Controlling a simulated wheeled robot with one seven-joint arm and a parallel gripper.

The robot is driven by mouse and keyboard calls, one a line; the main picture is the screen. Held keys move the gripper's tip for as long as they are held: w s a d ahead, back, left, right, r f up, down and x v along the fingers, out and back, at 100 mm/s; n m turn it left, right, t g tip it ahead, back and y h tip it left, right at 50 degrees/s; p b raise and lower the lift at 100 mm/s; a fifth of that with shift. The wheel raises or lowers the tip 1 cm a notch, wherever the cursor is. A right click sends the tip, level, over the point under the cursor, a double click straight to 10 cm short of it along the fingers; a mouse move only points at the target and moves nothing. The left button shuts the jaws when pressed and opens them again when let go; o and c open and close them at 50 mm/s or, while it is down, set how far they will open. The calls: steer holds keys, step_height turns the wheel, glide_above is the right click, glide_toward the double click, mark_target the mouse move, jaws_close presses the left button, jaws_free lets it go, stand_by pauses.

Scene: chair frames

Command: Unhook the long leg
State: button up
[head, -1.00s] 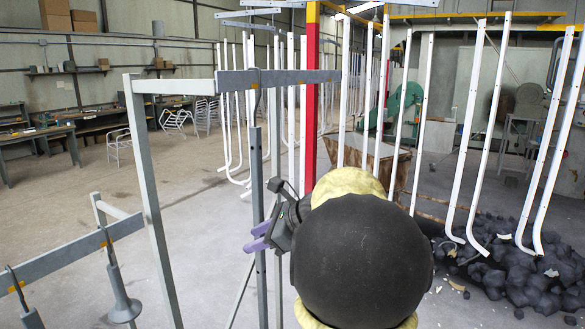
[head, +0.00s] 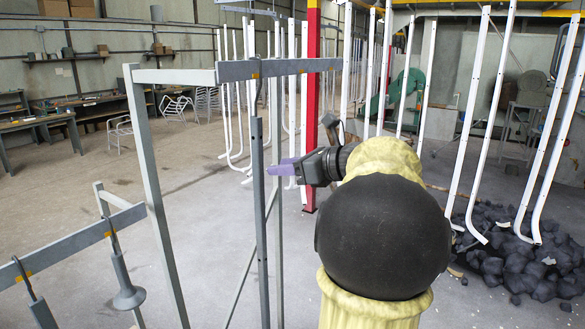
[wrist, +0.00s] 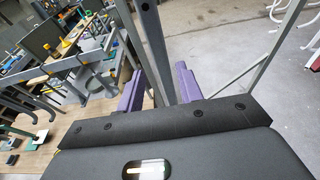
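The long leg (head: 260,220) is a dark grey bar hanging upright from a thin hook (head: 257,95) on the rack's top crossbar. Its lower end reaches the bottom of the head view. My gripper (head: 272,169), with purple fingers, is at the upper part of the leg, just right of it in the head view. In the wrist view the fingers of my gripper (wrist: 158,88) stand apart, with a grey bar showing between them. I cannot tell whether the leg lies between the fingers or just beyond them. The leg looks still hung.
The grey rack (head: 150,200) has uprights close to the leg and a slanting brace. A lower bar (head: 70,245) at left carries a hanging cone-ended piece (head: 125,285). White bent tubes (head: 472,130) hang at right above dark lumps (head: 520,250). Open floor lies behind the rack.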

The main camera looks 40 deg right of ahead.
mark_target(262, 167)
steer(key=b+x, duration=0.1)
steer(key=x, duration=0.5)
steer(key=shift+w+a+f, duration=0.1)
steer(key=shift+w+f, duration=0.05)
jaws_close()
steer(key=shift+r, duration=0.2)
steer(key=shift+r+p, duration=1.15)
steer(key=shift+p, duration=0.1)
steer(key=shift+s+d, duration=0.3)
steer(key=shift+s, duration=0.4)
steer(key=shift+s+d, duration=0.2)
steer(key=shift+s, duration=0.55)
stand_by(0.5)
